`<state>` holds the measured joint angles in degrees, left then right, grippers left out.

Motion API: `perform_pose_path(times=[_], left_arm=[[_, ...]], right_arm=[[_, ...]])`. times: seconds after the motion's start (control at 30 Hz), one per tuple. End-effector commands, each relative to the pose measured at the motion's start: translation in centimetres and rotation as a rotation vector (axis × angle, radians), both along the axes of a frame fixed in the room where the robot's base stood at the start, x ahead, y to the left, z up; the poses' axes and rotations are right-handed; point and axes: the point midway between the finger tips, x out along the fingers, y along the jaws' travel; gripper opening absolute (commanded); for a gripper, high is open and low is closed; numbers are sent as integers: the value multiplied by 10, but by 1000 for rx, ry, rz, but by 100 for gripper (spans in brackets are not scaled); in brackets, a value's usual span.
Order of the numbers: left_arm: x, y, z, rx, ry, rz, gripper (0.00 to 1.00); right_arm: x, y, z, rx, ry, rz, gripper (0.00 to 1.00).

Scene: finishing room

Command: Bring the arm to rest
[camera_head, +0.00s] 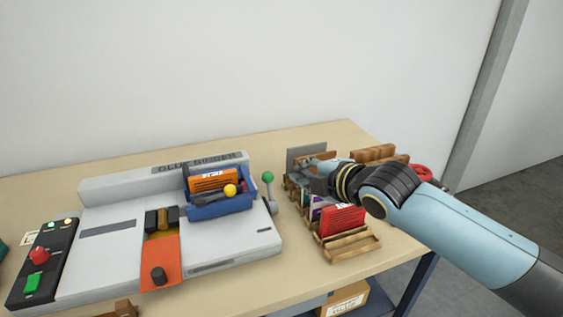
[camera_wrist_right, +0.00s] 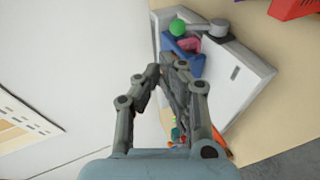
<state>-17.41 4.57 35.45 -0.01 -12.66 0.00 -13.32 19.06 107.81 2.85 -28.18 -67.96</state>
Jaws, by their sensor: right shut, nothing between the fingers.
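My right arm (camera_head: 450,225) comes in from the right over the table. My right gripper (camera_head: 310,178) is above the wooden racks at the table's right part, partly hidden behind its own wrist. In the right wrist view the gripper (camera_wrist_right: 160,72) has its fingertips together with nothing between them. My left arm and gripper are not in view.
A grey glue binder (camera_head: 105,228) stands on the table (camera_head: 330,137). A blue tray (camera_head: 222,208) and green-knobbed lever (camera_head: 267,178) are at its right. A wooden rack (camera_head: 350,247) holds a red book (camera_head: 342,219). Above the table is free room.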

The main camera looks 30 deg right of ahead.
Motion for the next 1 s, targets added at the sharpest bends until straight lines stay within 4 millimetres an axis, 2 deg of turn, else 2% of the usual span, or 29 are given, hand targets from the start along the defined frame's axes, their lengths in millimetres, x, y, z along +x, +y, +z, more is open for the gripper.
perform_pose_path(times=[0.23, 0.33, 0.5, 0.63, 1.0], left_arm=[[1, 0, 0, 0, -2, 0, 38], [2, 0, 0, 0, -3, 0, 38], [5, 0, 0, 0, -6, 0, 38], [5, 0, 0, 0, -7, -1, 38], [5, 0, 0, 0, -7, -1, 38]], right_arm=[[-2, 1, -1, 14, 10, -7, 0], [-19, 10, -8, 109, 72, -61, 0], [-84, 34, -24, 418, 279, -296, 0], [-131, 46, -27, 597, 404, -493, 0], [-240, 67, -15, 897, 607, -993, 0]])
